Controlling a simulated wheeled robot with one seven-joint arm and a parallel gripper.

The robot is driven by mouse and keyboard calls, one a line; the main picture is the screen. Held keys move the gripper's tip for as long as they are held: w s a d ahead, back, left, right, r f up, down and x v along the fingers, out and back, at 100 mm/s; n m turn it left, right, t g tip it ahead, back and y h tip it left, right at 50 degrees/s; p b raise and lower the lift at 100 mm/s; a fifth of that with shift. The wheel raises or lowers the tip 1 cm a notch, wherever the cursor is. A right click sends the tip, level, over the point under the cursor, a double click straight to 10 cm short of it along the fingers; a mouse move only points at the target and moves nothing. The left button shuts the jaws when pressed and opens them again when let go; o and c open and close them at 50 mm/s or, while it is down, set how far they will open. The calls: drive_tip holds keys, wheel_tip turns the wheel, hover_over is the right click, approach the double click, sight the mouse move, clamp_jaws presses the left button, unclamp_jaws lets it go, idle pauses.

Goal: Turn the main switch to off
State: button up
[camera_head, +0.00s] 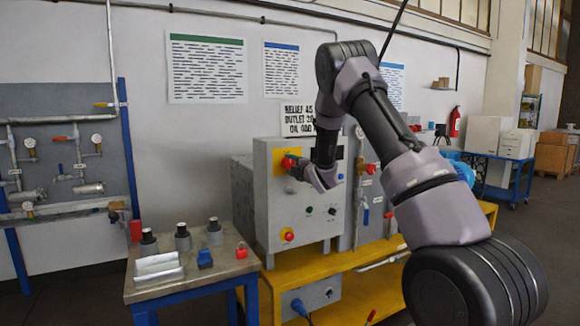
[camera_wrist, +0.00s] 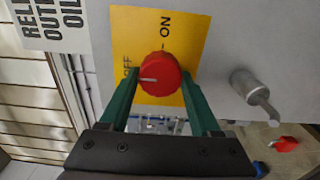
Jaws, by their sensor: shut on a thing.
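The main switch is a round red knob (camera_wrist: 160,72) on a yellow plate (camera_wrist: 190,32) marked ON and OFF. In the wrist view its white pointer line points left, toward the side with the OFF lettering, which a green finger partly borders. My gripper (camera_wrist: 161,82) has its two green fingers on opposite sides of the knob and is shut on it. In the head view the knob (camera_head: 289,163) shows at the upper left of the grey cabinet front (camera_head: 270,215), with my gripper (camera_head: 297,167) at it from the right.
A metal handle (camera_wrist: 252,90) sticks out beside the plate. A side table (camera_head: 190,280) with several small parts stands at the left. Pipes and valves line the wall (camera_head: 60,160).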

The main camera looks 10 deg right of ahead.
drive_tip(key=shift+f, duration=0.1)
drive_tip(key=o, duration=1.4)
drive_tip(key=v, duration=1.1)
